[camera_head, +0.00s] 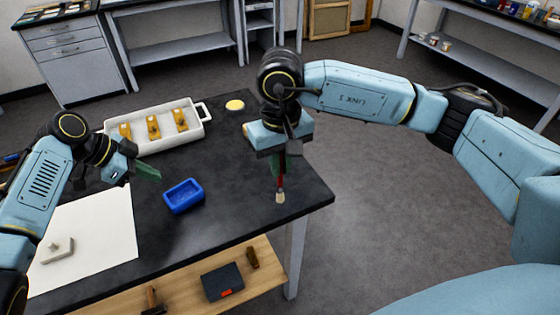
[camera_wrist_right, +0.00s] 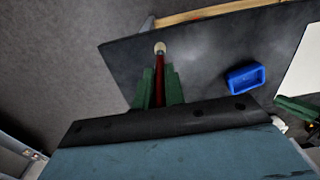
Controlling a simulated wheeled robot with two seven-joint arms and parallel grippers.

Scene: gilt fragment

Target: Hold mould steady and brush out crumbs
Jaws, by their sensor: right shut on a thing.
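The blue mould (camera_head: 184,196), a small open rectangular block, lies on the dark table (camera_head: 240,205); it also shows in the wrist view (camera_wrist_right: 246,78). My right gripper (camera_head: 280,165) points down, shut on a brush with a red handle and pale bristles (camera_head: 280,197). In the wrist view the brush (camera_wrist_right: 160,75) stands between the green fingers (camera_wrist_right: 160,90). It is apart from the mould, to its right in the head view. My left gripper (camera_head: 147,172) is left of and behind the mould, not touching it. Its finger gap is unclear. Crumbs are too small to make out.
A white tray (camera_head: 197,104) with several gold pieces stands at the back left. A yellow disc (camera_head: 235,105) lies behind my right gripper. A white sheet (camera_head: 105,235) bears a grey piece (camera_head: 57,250). A wooden shelf (camera_head: 185,297) is below. The tabletop between mould and brush is clear.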

